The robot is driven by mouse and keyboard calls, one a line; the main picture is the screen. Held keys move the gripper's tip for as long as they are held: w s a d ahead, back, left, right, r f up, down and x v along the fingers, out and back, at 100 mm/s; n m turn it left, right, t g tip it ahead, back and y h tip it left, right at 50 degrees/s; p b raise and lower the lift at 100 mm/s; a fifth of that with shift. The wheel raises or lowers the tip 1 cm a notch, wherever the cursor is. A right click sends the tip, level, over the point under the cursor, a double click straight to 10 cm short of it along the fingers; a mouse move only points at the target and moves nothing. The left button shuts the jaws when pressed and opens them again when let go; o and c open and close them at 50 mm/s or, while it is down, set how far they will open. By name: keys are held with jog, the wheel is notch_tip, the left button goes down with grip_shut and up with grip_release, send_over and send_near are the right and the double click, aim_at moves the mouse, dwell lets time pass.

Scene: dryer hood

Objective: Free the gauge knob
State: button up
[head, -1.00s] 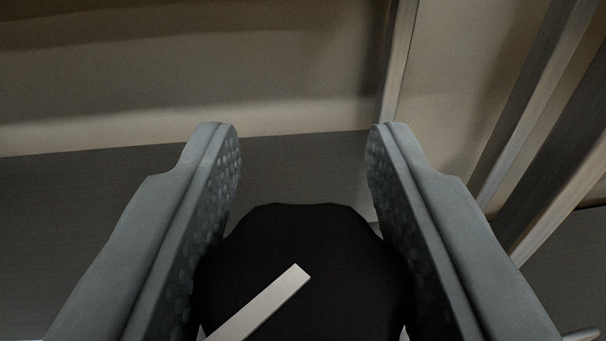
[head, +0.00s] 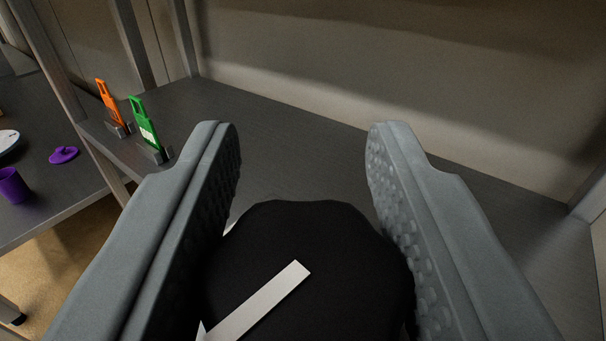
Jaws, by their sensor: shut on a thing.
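My gripper (head: 303,170) shows its two grey padded fingers on either side of a black round knob (head: 310,235). The knob carries a pale pointer bar (head: 262,300) slanting from lower left to upper right. The fingers are shut on the knob at its lower sides, with their tips reaching past it. The knob's underside is hidden, and I cannot see any gauge behind it. A dark grey shelf surface (head: 285,130) lies beyond the fingertips.
An orange tag (head: 110,103) and a green tag (head: 146,125) stand in small holders on the left. A purple cup (head: 13,186), a purple item (head: 64,155) and a white dish (head: 7,142) are on another table (head: 50,205). A beige wall (head: 320,60) closes the back.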

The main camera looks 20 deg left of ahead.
jog(key=shift+a+n+g+y, duration=0.1)
jog(key=shift+n+g+y, duration=0.5)
jog(key=shift+y, duration=0.4)
jog(key=shift+n+y, duration=0.3)
jog(key=o, duration=1)
jog(key=shift+s, duration=0.1)
jog(key=v, duration=1.7)
jog(key=shift+s+r, duration=0.1)
